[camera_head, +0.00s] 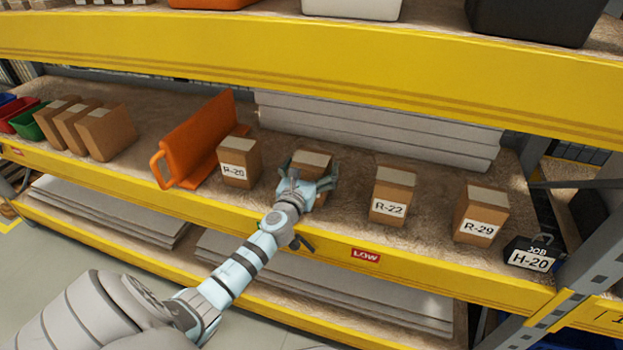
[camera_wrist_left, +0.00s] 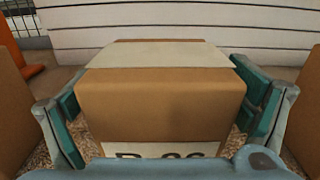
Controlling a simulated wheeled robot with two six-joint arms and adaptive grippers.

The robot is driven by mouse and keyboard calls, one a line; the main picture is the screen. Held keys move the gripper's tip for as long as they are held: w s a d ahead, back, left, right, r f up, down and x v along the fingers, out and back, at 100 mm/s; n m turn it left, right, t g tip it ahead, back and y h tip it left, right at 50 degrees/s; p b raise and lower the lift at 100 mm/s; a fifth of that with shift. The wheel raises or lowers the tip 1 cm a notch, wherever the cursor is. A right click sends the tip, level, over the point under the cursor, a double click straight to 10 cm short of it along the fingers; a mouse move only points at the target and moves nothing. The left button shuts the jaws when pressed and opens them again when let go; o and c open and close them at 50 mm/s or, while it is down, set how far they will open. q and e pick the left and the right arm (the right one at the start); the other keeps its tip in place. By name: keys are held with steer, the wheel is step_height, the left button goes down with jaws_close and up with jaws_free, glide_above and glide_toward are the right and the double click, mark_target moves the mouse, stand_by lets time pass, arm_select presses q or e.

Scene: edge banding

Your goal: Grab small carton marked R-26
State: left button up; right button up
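A small brown carton (camera_head: 311,159) with a pale tape strip stands on the middle shelf between the cartons marked R-20 and R-22. In the left wrist view the carton (camera_wrist_left: 160,100) fills the middle; only the top of its label shows, starting with R, and the rest is cut off. My left gripper (camera_head: 308,182) is at this carton, one finger on each side. In the left wrist view the gripper (camera_wrist_left: 165,120) has its teal pads beside the carton, with slivers of shelf showing between, so it looks open. My right gripper is not in view.
Cartons R-20 (camera_head: 239,163), R-22 (camera_head: 392,196) and R-29 (camera_head: 481,215) stand along the same shelf. An orange holder (camera_head: 195,140) is at left, white boards (camera_head: 380,130) lie behind, and a black H-20 box (camera_head: 533,252) is at right. A yellow beam (camera_head: 300,60) runs above.

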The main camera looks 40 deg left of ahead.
arm_select(q)
steer(key=c, duration=1.3)
steer(key=shift+r, duration=0.1)
